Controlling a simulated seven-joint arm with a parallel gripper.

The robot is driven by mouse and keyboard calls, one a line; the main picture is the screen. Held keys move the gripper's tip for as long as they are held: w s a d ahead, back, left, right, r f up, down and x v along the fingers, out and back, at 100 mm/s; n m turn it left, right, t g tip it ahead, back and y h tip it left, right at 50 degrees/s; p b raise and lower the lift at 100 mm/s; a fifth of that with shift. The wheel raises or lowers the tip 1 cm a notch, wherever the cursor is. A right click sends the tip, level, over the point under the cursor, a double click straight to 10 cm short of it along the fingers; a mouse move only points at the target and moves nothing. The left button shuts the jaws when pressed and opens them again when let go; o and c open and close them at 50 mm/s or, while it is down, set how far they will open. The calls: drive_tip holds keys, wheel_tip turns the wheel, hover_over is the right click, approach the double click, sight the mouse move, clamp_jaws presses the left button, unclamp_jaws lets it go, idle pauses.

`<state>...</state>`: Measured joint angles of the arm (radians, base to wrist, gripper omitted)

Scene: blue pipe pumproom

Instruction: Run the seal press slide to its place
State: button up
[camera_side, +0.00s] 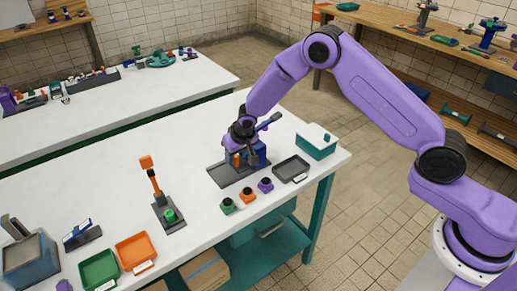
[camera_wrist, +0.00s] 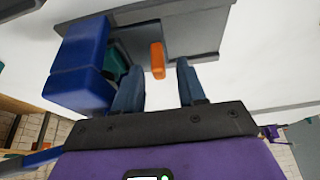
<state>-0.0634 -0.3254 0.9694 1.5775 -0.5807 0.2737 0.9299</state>
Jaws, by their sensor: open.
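The seal press stands on the white table, with a blue body (camera_side: 262,151) and a grey base plate (camera_side: 226,175). A small orange peg (camera_side: 236,159) rises from its slide. In the wrist view the blue body (camera_wrist: 78,60) is at the left and the orange peg (camera_wrist: 157,52) stands on the grey plate (camera_wrist: 195,25). My gripper (camera_wrist: 156,66) is open, its two fingers on either side of the peg's near end, with gaps showing. In the side view my gripper (camera_side: 243,152) is over the press and partly hides it. Contact with the peg cannot be told.
A dark tray (camera_side: 291,169) and a teal-and-white box (camera_side: 316,141) stand right of the press. Green (camera_side: 227,205), orange (camera_side: 248,195) and purple (camera_side: 265,185) small parts sit in front. An orange-topped lever stand (camera_side: 155,185) is at left. The table between is clear.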

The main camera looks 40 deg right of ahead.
drive_tip(key=a, duration=0.3)
drive_tip(key=v, duration=1.7)
drive_tip(key=x, duration=1.9)
drive_tip(key=shift+f, duration=0.15)
drive_tip(key=a, duration=0.4)
drive_tip(key=shift+s+r, duration=0.15)
drive_tip(key=shift+r, duration=0.2)
drive_tip(key=v, duration=1.7)
drive_tip(key=s+d+r+n+g, duration=0.1)
drive_tip(key=s+d+r+n, duration=0.1)
drive_tip(key=s, duration=0.6)
drive_tip(key=s+d+r+n, duration=0.2)
drive_tip(key=s+r+n, duration=0.1)
drive_tip(key=s, duration=0.6)
drive_tip(key=shift+d+n+g, duration=0.3)
drive_tip(key=shift+n+g, duration=0.1)
drive_tip(key=shift+r, duration=0.1)
